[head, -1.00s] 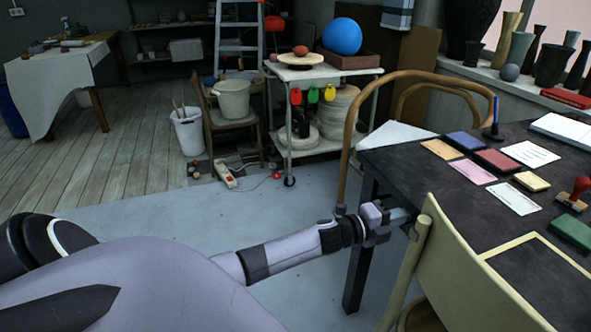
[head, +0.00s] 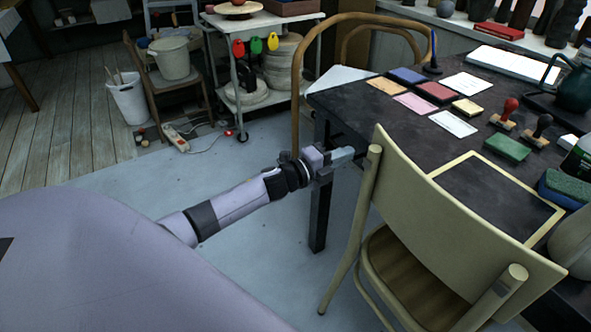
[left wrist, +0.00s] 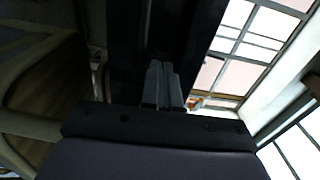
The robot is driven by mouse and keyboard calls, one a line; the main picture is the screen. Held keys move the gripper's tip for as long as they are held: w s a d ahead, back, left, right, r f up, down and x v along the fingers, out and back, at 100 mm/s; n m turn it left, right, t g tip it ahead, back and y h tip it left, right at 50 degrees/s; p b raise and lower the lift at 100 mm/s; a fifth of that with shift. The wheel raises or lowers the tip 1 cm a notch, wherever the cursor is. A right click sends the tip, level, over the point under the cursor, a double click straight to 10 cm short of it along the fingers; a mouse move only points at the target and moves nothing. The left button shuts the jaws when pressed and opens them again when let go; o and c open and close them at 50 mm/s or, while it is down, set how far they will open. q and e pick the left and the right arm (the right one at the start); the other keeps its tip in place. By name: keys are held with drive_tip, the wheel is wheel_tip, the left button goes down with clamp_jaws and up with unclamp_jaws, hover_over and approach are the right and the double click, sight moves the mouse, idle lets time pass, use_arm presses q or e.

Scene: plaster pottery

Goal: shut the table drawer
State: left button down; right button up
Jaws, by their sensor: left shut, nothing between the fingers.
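The dark table (head: 345,108) stands at the right in the head view, its near left edge facing my left arm. My left gripper (head: 344,156) is shut and empty, its fingertips close to this edge, just below the tabletop and right of the table's front leg. I cannot tell whether they touch it. I cannot make out the drawer's front or how far out it is. In the left wrist view the shut fingers (left wrist: 163,84) point at a dark surface, probably the table (left wrist: 127,50). My right gripper is not in view.
A pale wooden chair (head: 445,195) stands close to the right of my left gripper, against the table. A bentwood chair (head: 296,75) is behind it. Ink pads, cards and stamps lie on the tabletop. Grey floor (head: 265,255) left of the table leg is clear.

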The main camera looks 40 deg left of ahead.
use_arm(q)
drive_tip(key=p+v, duration=0.1)
drive_tip(key=v, duration=0.9)
drive_tip(key=shift+s, duration=0.25)
drive_tip(key=shift+a, duration=0.1)
drive_tip(key=s+d+f+n+g+y, duration=0.25)
drive_tip(key=s+d+f+n, duration=0.35)
drive_tip(key=s+n, duration=0.45)
drive_tip(key=s+d+f+n+g+y, duration=0.2)
drive_tip(key=s+d+f+n+g, duration=0.2)
drive_tip(key=s+d+f+n, duration=0.5)
drive_tip(key=s+a+r+p, duration=0.1)
drive_tip(key=r+p, duration=0.7)
drive_tip(key=s+a+r+p, duration=0.2)
drive_tip(key=r+p, duration=0.6)
drive_tip(key=p, duration=0.1)
drive_tip(key=shift+s+a+r+n, duration=0.2)
drive_tip(key=shift+s+r+n, duration=0.05)
drive_tip(key=shift+r+n, duration=0.1)
